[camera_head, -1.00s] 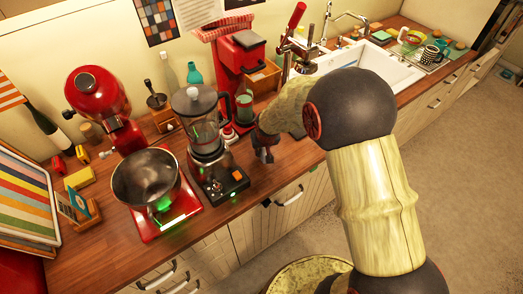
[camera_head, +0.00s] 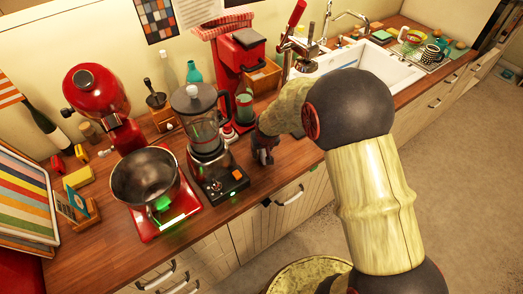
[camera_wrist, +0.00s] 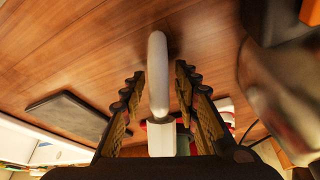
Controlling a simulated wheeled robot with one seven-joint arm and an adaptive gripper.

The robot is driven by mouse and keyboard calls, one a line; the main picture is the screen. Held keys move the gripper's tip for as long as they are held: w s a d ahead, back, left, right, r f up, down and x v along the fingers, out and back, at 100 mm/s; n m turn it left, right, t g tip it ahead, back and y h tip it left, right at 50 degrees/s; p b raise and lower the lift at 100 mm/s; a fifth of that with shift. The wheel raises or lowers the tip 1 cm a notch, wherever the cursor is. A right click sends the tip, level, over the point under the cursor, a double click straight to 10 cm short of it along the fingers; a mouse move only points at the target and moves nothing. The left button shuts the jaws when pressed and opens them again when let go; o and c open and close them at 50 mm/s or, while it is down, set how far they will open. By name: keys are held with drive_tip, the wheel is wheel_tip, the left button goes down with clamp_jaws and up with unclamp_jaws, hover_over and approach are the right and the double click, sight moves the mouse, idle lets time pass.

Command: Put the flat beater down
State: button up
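The flat beater (camera_wrist: 158,85) shows in the wrist view as a white, narrow piece seen nearly edge-on, between my fingers. Its far end is at or close to the wooden counter; I cannot tell if it touches. My gripper (camera_wrist: 158,95) has its two dark, ribbed fingers apart, with a gap on each side of the beater. In the head view my gripper (camera_head: 264,153) is low over the counter, right of the blender, and the beater cannot be made out there.
The blender (camera_head: 207,150) stands close on the left of my gripper. Further left are a metal bowl on a red base (camera_head: 146,178) and a red stand mixer (camera_head: 97,95). A red coffee machine (camera_head: 240,75) stands behind. The wooden counter (camera_head: 285,160) is clear to the right, before the sink (camera_head: 345,58).

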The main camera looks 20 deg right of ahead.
drive_tip(key=shift+r, duration=0.1)
drive_tip(key=shift+r+p, duration=0.55)
drive_tip(key=p+v, duration=0.1)
drive_tip(key=v, duration=1)
drive_tip(key=shift+r, duration=0.15)
drive_tip(key=s+r, duration=1.3)
drive_tip(key=r, duration=0.3)
drive_tip(key=s+r+n+t, duration=0.1)
drive_tip(key=s+r, duration=0.3)
drive_tip(key=s, duration=0.9)
drive_tip(key=shift+s+a, duration=0.15)
drive_tip(key=shift+s, duration=0.25)
